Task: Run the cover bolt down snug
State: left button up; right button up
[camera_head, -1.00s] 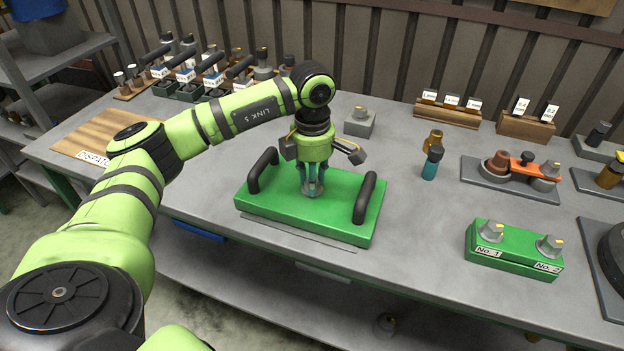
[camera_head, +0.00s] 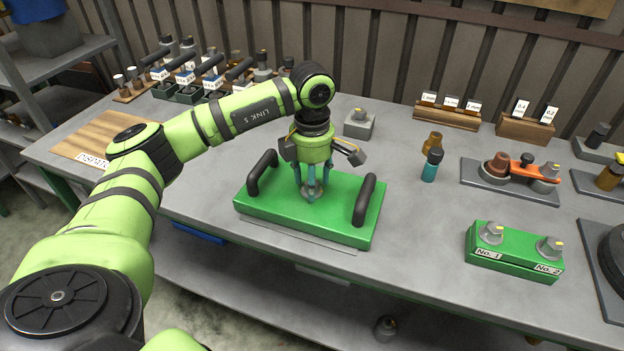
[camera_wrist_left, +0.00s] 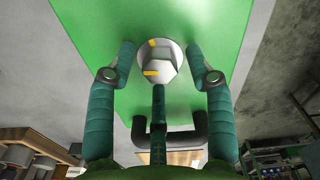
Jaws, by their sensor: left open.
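The green cover (camera_head: 265,208) with two black handles lies on the bench in the head view. The cover bolt (camera_head: 312,196) stands near its middle, partly behind my fingers. In the left wrist view the bolt (camera_wrist_left: 158,62) shows a pale grey hex head with yellow marks on a round flange. My left gripper (camera_head: 311,184) points down over the bolt. In the wrist view its teal fingers (camera_wrist_left: 160,76) are spread around the head, with visible gaps at left and right. The third finger, below, overlaps the flange edge in the picture; contact cannot be told. My right gripper is out of view.
The cover's handles (camera_head: 262,172) (camera_head: 364,199) rise on both sides of my left gripper. A green block (camera_head: 515,262) with two bolts marked No. 1 and No. 2 stands at right. A teal-and-black piece (camera_head: 431,165) stands between. Bare bench lies around the cover.

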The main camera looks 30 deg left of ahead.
pick_arm(q)
notch_tip(320, 180, up, 12)
jog(key=shift+f, duration=0.15)
dwell(0.7)
